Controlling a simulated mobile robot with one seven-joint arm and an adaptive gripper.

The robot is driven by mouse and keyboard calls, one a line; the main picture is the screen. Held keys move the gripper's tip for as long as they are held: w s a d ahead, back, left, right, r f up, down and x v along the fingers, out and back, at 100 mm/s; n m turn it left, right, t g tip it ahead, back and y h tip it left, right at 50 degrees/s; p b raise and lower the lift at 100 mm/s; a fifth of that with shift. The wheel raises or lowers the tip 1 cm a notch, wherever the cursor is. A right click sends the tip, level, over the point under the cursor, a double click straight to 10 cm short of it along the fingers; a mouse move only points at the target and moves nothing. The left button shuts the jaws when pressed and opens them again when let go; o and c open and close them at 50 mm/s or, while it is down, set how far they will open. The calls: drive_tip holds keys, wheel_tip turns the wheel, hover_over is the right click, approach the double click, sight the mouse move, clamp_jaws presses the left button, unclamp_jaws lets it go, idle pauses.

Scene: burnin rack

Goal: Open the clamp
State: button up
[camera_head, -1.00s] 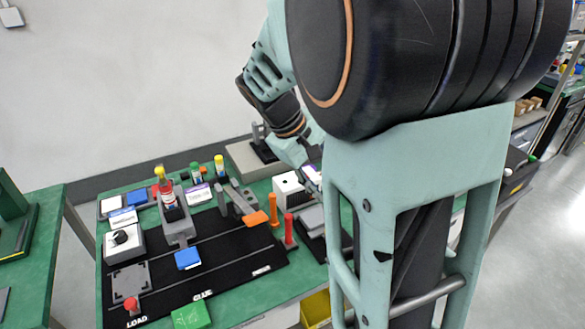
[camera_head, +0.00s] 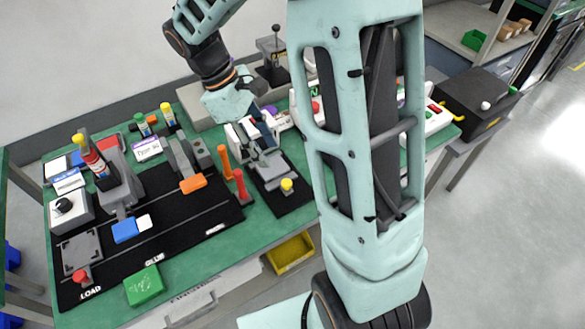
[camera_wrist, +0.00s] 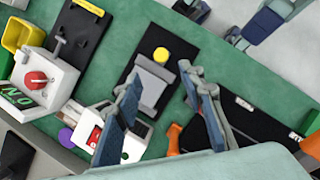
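A grey clamp-like fixture (camera_head: 270,168) with a yellow knob (camera_head: 287,185) sits on a black base plate right of the red post. In the wrist view the grey fixture (camera_wrist: 152,82) and its yellow knob (camera_wrist: 161,54) lie ahead of and between my fingers. My gripper (camera_wrist: 160,75) is open, its two blue-grey fingers spread apart with nothing held. In the head view my gripper (camera_head: 256,132) is over the back part of this fixture. Whether the fingers touch it cannot be told. The clamp's back part is partly hidden by my gripper.
An orange post (camera_head: 224,162) and a red post (camera_head: 241,187) stand close left of the fixture. An orange-handled grey lever (camera_head: 193,184) lies farther left. A white box with a red button (camera_wrist: 112,136) is beside my left finger. Green table shows between fixtures.

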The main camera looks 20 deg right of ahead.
sight(287, 182)
drive_tip(key=b+x, duration=0.1)
drive_tip(key=x, duration=1)
drive_tip(key=shift+a, duration=0.15)
clamp_jaws()
